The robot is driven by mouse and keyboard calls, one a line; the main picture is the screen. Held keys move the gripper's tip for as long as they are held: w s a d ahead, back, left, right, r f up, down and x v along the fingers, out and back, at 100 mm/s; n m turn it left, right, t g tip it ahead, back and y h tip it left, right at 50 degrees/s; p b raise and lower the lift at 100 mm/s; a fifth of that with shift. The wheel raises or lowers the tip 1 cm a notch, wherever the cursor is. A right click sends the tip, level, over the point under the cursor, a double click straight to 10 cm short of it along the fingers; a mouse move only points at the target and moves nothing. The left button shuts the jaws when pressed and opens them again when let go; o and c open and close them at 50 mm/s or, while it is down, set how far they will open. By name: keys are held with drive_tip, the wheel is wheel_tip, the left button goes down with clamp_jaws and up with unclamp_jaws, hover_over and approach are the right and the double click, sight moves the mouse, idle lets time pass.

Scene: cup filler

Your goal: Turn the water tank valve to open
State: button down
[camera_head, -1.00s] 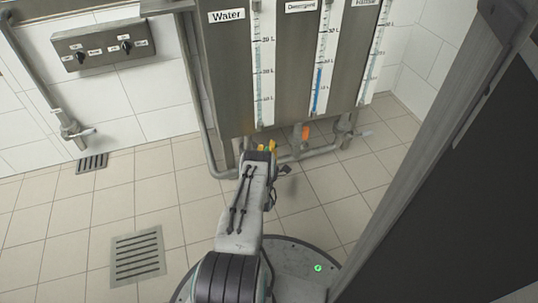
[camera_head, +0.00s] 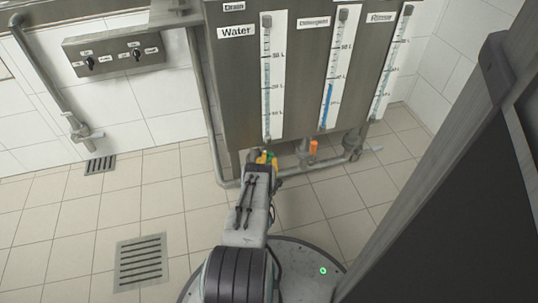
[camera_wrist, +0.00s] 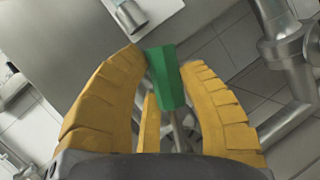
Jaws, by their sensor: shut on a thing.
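The tank's metal front (camera_head: 232,85) bears a "Water" label above the left gauge (camera_head: 267,75). My gripper (camera_head: 264,157) is at the tank's lower edge, below the water gauge. In the wrist view, my yellow gripper fingers (camera_wrist: 160,65) are shut on a green valve handle (camera_wrist: 170,85), one on each side of it. In the head view, my gripper and arm hide most of this handle. The handle's exact turn angle cannot be told.
An orange valve handle (camera_head: 313,147) is close to the right of my gripper, under the detergent gauge (camera_head: 327,102). Pipes run below the tank. A dark panel (camera_head: 450,220) stands close on the right. Tiled floor (camera_head: 80,225) is free on the left, with a drain grate (camera_head: 141,262).

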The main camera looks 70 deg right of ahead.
drive_tip(key=shift+w+r, duration=0.2)
drive_tip(key=shift+r, duration=0.1)
drive_tip(key=c, duration=0.8)
unclamp_jaws()
drive_tip(key=shift+f, duration=0.15)
drive_tip(key=shift+o, duration=0.4)
drive_tip(key=shift+s+d+f, duration=0.1)
drive_tip(key=shift+s+f, duration=0.05)
